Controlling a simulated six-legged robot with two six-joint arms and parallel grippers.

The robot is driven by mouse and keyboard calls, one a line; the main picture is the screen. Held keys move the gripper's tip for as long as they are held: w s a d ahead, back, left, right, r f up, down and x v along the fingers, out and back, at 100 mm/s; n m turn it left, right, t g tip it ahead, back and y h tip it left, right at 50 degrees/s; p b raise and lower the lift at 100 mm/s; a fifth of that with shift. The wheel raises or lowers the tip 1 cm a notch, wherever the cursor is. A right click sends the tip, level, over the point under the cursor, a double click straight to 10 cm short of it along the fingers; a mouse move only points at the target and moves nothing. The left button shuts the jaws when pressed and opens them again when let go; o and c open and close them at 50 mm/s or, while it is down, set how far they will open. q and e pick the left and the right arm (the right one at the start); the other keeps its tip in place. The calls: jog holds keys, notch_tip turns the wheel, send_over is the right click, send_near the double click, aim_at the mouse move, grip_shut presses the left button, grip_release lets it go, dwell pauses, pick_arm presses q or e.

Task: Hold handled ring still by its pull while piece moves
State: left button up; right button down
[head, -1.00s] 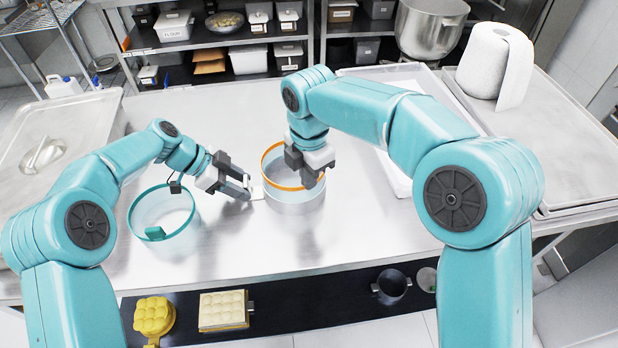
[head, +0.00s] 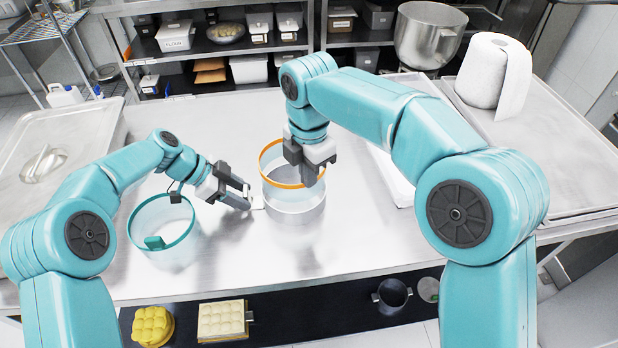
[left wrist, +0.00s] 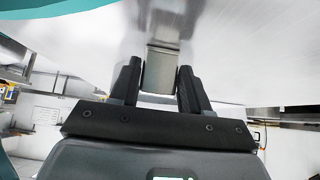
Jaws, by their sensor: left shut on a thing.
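The handled ring (head: 295,215) is a low metal band on the table, with a small pale pull (head: 257,203) on its left side. My left gripper (head: 249,199) is shut on that pull, which also shows between its fingers in the left wrist view (left wrist: 160,70). A clear cylindrical piece (head: 277,178) with an orange rim stands above the ring, its lower part overlapping the ring in view. My right gripper (head: 307,168) is shut on the right side of the piece's rim and hides part of it.
A clear teal-rimmed cylinder (head: 150,238) stands on the table beneath my left forearm. Metal trays (head: 66,130) lie at the left and right sides. A paper roll (head: 485,70) stands at the back right. The front middle of the table is clear.

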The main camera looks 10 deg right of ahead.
jog(key=shift+r, duration=0.9)
pick_arm(q)
jog(key=o, duration=1.4)
jog(key=shift+c, duration=0.2)
jog(key=shift+r, duration=0.1)
